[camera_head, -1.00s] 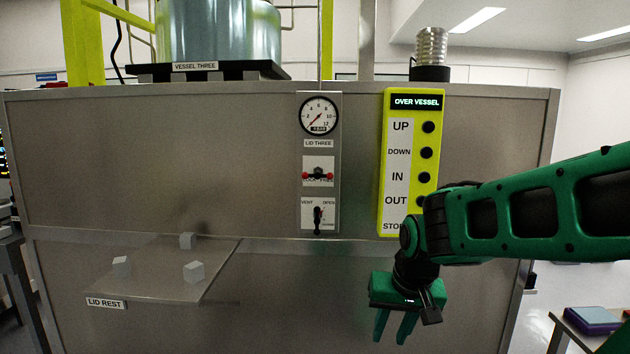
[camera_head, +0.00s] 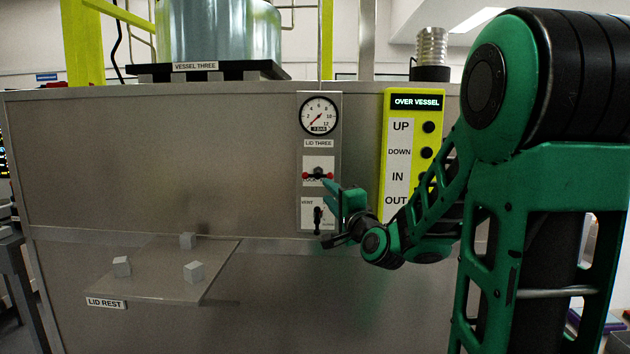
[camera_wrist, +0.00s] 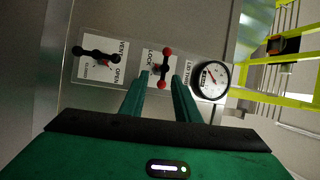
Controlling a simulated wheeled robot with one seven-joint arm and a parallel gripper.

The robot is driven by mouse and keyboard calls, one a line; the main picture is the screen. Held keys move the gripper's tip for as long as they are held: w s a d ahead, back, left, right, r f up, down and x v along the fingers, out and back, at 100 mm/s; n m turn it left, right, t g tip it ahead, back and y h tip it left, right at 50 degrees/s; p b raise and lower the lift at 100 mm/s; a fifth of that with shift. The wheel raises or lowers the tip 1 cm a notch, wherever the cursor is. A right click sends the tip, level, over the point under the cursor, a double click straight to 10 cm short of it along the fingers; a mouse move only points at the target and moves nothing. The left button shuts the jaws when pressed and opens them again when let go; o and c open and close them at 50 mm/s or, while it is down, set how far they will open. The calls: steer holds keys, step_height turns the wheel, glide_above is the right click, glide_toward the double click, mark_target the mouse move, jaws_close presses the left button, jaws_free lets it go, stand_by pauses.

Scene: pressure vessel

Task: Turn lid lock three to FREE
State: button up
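The lid lock is a bar handle with red ends (camera_head: 318,176) on a white plate under the LID THREE label, and the bar lies level in the head view. In the wrist view the red-ended bar (camera_wrist: 163,68) runs up and down the picture, in line with the gap between the fingers. The plate's lettering is partly covered by the bar. My gripper (camera_head: 328,214) is open and empty, just below and right of the lock in the head view. In the wrist view my gripper (camera_wrist: 161,76) has its fingertips either side of the bar's lower end; contact cannot be told.
The black VENT/OPEN handle (camera_head: 317,216) sits close below the lock, near my fingers. A pressure gauge (camera_head: 319,116) is above it. The yellow button box (camera_head: 397,97) stands to the right, partly behind my arm. A LID REST shelf (camera_head: 150,270) juts out lower left.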

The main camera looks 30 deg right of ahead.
mark_target(319, 177)
steer(key=shift+m, duration=0.3)
steer(key=x, duration=0.7)
steer(key=r+x, duration=0.1)
steer(key=x, duration=0.3)
steer(key=shift+s+d, duration=0.15)
steer(key=shift+d, duration=0.1)
steer(key=shift+c, duration=0.2)
jaws_close()
